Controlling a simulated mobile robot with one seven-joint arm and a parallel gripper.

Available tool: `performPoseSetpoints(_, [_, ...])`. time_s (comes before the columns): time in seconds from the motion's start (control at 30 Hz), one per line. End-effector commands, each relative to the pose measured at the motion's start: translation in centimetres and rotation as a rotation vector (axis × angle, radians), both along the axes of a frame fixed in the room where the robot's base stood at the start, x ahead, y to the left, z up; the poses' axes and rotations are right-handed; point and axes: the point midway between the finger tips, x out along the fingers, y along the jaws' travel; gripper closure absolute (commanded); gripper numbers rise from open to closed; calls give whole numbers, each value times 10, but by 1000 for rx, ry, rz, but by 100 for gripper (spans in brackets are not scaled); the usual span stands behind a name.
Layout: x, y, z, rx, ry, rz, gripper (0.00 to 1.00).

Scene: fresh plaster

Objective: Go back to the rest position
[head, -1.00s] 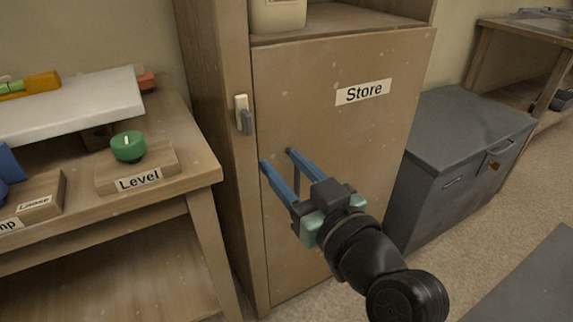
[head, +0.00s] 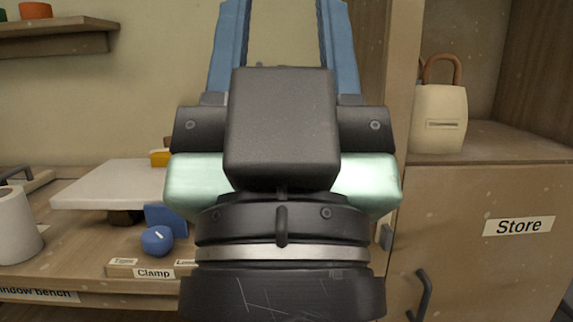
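My gripper (head: 283,45) is large and close in the middle of the head view, pointing up. Its two blue fingers stand apart with a gap between them, and their tips are cut off by the top edge. Nothing shows between the visible parts of the fingers. The gripper and wrist hide the right part of the bench and part of the cabinet's left side. The wooden cabinet door (head: 480,250) labelled "Store" is at the lower right and looks shut, with a dark handle (head: 421,297).
A window bench (head: 75,250) at left holds a white board (head: 110,186), a blue knob (head: 157,240) behind a "Clamp" label and a white cylinder (head: 17,225). A cream padlock-shaped object (head: 438,118) stands in the cabinet's open upper shelf. A wall shelf (head: 50,27) is at upper left.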

Motion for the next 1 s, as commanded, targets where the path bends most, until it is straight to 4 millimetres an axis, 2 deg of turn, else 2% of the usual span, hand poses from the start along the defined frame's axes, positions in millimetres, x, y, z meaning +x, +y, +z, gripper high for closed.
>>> performPoseSetpoints(0.03, [0, -1, 32, -1, 1, -2, 52])
performPoseSetpoints(0.8, [2, -1, 266, -3, 7, -2, 52])
performPoseSetpoints(1.0, [2, 0, 315, -3, 7, -2, 52])
